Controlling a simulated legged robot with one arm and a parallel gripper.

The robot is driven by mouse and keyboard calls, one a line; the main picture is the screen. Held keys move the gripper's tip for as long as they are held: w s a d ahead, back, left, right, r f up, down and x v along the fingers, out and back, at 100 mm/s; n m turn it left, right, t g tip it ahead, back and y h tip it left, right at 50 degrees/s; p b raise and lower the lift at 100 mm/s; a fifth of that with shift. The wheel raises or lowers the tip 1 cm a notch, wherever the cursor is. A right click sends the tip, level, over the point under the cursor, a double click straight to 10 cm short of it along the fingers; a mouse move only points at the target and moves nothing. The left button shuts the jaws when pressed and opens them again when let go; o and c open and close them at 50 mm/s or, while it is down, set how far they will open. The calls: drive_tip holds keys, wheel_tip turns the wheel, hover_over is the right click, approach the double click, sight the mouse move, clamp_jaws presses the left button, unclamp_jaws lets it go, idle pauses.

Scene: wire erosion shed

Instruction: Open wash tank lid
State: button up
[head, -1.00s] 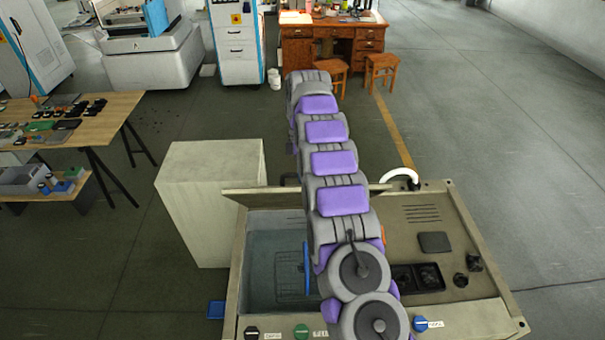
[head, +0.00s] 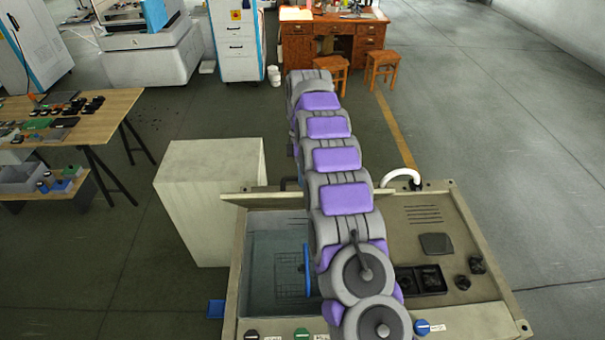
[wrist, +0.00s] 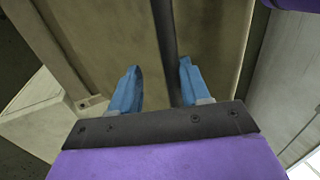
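The wash tank (head: 235,275) is in the lower middle of the head view, its basin open to sight with a wire basket inside. Its lid (head: 250,199) stands raised along the back of the basin and shows as a thin, nearly edge-on strip, partly hidden by my arm. In the wrist view a broad beige panel (wrist: 215,45), apparently the lid, fills the view ahead, with a dark upright bar (wrist: 165,45) on it. My gripper (wrist: 158,82) is open, its two blue fingers apart on either side of the bar's line. Contact cannot be made out. The head view hides my gripper behind the arm.
A pale box-like cabinet (head: 208,200) stands left of the tank. The tank's right deck carries a black tray (head: 420,280) and dark knobs. A parts table (head: 90,125) is at left; a wooden desk (head: 295,45) and stools are behind. Floor at right is clear.

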drive_tip(key=r+p, duration=0.3)
drive_tip(key=shift+s+r, duration=0.2)
drive_tip(key=shift+s, duration=0.2)
drive_tip(key=s+d+r+b, duration=0.1)
drive_tip(key=s+d+b, duration=0.1)
drive_tip(key=s, duration=1.3)
drive_tip(key=shift+r+b, duration=0.2)
drive_tip(key=shift+b, duration=0.1)
drive_tip(key=shift+d+f, duration=0.1)
